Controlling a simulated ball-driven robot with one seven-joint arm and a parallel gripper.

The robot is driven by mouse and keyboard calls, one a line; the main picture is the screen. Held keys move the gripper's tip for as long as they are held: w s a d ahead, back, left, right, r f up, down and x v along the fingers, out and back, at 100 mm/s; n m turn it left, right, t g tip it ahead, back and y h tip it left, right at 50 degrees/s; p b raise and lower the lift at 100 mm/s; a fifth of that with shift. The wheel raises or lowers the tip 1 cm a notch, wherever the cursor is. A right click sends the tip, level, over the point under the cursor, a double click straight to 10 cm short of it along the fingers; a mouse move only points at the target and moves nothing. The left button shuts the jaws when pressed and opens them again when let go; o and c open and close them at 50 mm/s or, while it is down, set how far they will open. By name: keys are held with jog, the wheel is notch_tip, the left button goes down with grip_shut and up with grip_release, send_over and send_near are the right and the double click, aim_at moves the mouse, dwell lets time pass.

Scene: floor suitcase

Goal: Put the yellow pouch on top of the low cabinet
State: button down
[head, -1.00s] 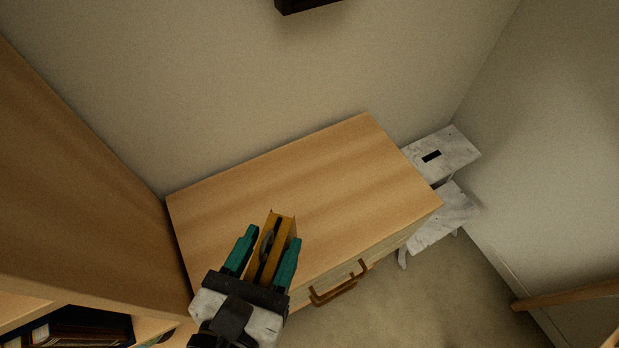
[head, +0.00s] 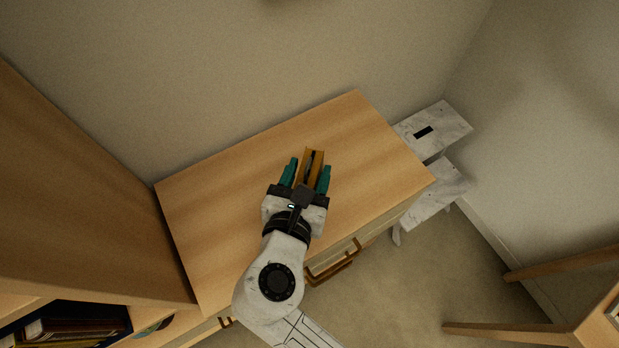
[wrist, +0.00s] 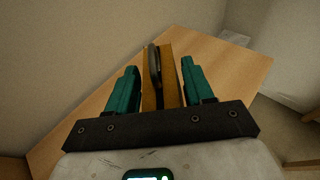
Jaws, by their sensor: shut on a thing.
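The yellow pouch (head: 315,162) is between the teal fingers of my gripper (head: 306,175), over the middle of the low cabinet's wooden top (head: 225,215). In the wrist view, the pouch (wrist: 172,70) shows as a yellow-brown slab with a dark rounded piece along it, between the fingertips (wrist: 160,78). My gripper is shut on the pouch. The cabinet top fills the background there (wrist: 220,65). I cannot tell whether the pouch touches the top or is held just above it.
A white marbled step stool (head: 438,130) stands to the right of the cabinet. A tall wooden shelf unit (head: 80,190) with books (head: 80,330) rises at the left. Wooden furniture legs (head: 560,262) show at the right. The rest of the cabinet top is bare.

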jog(key=shift+w+d+f, duration=0.1)
jog(key=shift+w+f, duration=0.05)
jog(key=shift+f, duration=0.85)
jog(key=shift+w+d+f, duration=0.1)
jog(key=shift+w+f, duration=0.05)
jog(key=shift+f, duration=0.8)
jog(key=shift+c, duration=2.2)
grip_release()
jog(key=shift+f, duration=0.15)
jog(key=shift+s+r, duration=0.1)
jog(key=shift+r, duration=0.1)
jog(key=v, duration=1.2)
